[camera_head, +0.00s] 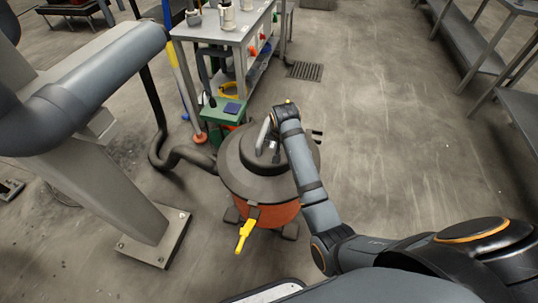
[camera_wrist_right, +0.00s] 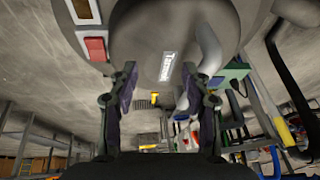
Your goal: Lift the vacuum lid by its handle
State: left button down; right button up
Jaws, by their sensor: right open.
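The vacuum is an orange drum (camera_head: 268,212) with a dark grey round lid (camera_head: 238,172), standing on the floor in the middle of the head view. The lid's handle (camera_head: 263,135) is a light grey bent bar on top. In the right wrist view the lid (camera_wrist_right: 145,30) fills the top, and a grey curved tube that looks like the handle (camera_wrist_right: 208,45) is beside the right-hand finger. My right gripper (camera_wrist_right: 166,92) is open, with nothing visible between its fingers. In the head view my right arm reaches over the lid and partly hides it. My left gripper is not in view.
A dark hose (camera_head: 178,155) runs left of the vacuum. A pillar foot (camera_head: 155,240) stands at the left. A workbench (camera_head: 225,30) and a green box (camera_head: 225,112) are behind the vacuum. Shelving (camera_head: 465,40) lines the right side. The floor between is clear.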

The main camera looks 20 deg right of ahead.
jog(key=m, duration=0.2)
send_near(264, 129)
jog(key=shift+n, duration=0.3)
jog(key=x, duration=0.1)
jog(key=b+x, duration=0.1)
jog(key=x, duration=0.3)
jog(key=shift+s+f, duration=0.15)
jog(key=shift+f, duration=0.15)
jog(key=b+x, duration=0.2)
jog(key=x, duration=0.3)
jog(key=shift+f, duration=0.25)
jog(key=shift+w, duration=0.25)
grip_shut()
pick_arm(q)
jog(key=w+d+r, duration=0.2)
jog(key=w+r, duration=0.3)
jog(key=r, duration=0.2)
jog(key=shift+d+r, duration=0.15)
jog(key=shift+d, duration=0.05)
pick_arm(e)
jog(key=shift+w+r, duration=0.1)
jog(key=shift+r, duration=0.05)
